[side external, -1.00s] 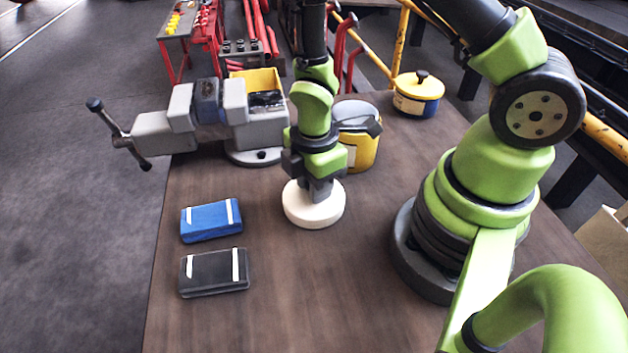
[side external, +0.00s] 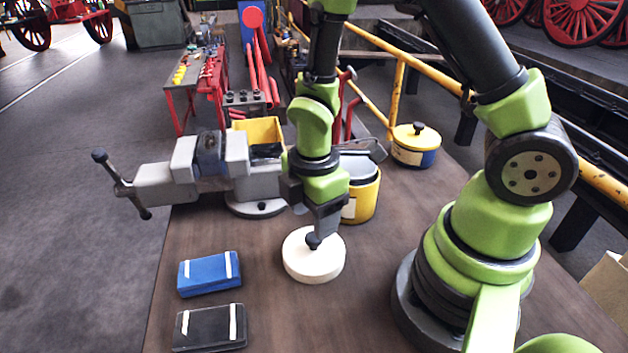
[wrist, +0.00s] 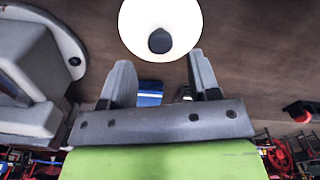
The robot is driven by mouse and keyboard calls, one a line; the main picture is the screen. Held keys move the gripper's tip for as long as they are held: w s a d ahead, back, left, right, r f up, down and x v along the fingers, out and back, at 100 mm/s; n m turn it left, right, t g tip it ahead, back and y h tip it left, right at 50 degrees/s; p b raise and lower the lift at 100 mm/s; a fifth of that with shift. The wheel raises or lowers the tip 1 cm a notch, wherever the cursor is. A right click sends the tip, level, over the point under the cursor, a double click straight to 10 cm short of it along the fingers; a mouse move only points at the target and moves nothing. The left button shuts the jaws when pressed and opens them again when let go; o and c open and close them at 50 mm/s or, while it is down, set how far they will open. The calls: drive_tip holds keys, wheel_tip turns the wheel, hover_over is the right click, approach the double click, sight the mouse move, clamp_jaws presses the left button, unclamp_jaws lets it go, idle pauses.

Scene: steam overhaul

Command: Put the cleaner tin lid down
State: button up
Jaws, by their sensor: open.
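The cleaner tin lid (side external: 302,263) is a round cream-white disc with a dark knob. It lies flat on the brown bench top, knob up. My gripper (side external: 325,228) is open and empty, just above and beside the knob. In the wrist view the lid (wrist: 183,18) is beyond the tips of my gripper (wrist: 160,68), and its knob is not between the fingers. A yellow tin (side external: 368,200) stands behind my gripper, partly hidden by it.
A grey vise (side external: 205,170) stands at the back left with a yellow bin (side external: 262,130) behind it. A blue case (side external: 208,274) and a black case (side external: 208,328) lie left of the lid. A lidded yellow-and-blue pot (side external: 416,146) stands at the back right. Bench front is clear.

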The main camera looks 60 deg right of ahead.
drive_tip(key=s+r+m+t+y, duration=0.1)
drive_tip(key=s+r+m+t, duration=0.2)
drive_tip(key=r+m, duration=0.5)
drive_tip(key=s+r+m+t+y, duration=0.1)
drive_tip(key=s+r+m+t, duration=0.3)
drive_tip(key=r+m, duration=0.5)
wheel_tip(320, 180, up, 6)
drive_tip(key=shift+s+f+m, duration=0.1)
drive_tip(key=shift+s+m, duration=0.2)
drive_tip(key=shift+s, duration=0.4)
